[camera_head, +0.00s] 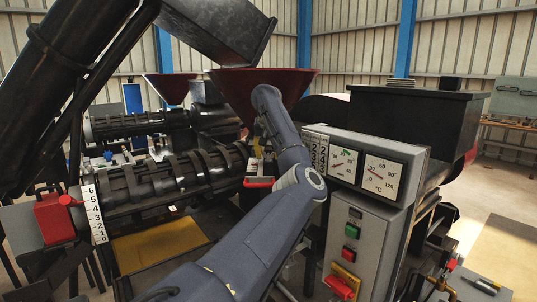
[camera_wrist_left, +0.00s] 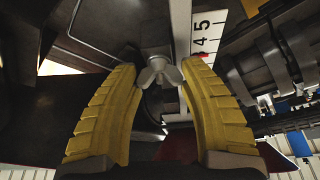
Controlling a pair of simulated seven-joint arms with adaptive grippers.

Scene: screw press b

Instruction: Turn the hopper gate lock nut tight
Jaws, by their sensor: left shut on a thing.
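The hopper gate lock nut is a grey metal wing nut (camera_wrist_left: 159,74), seen in the left wrist view between the yellow fingertips. My left gripper (camera_wrist_left: 160,68) is shut on it, one finger against each side. In the head view my left gripper (camera_head: 257,143) is small and partly hidden by my own arm, below the dark red hopper (camera_head: 290,84). I cannot make out the nut there. A white scale (camera_wrist_left: 205,38) with black numbers and a red mark stands just beside the nut. My right gripper is in neither view.
A grey control box (camera_head: 375,215) with two dials and several buttons stands close to the right of my left arm. The black ribbed press barrel (camera_head: 165,180) runs to the left, with a red block (camera_head: 53,217) and another numbered scale (camera_head: 94,214) at its end.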

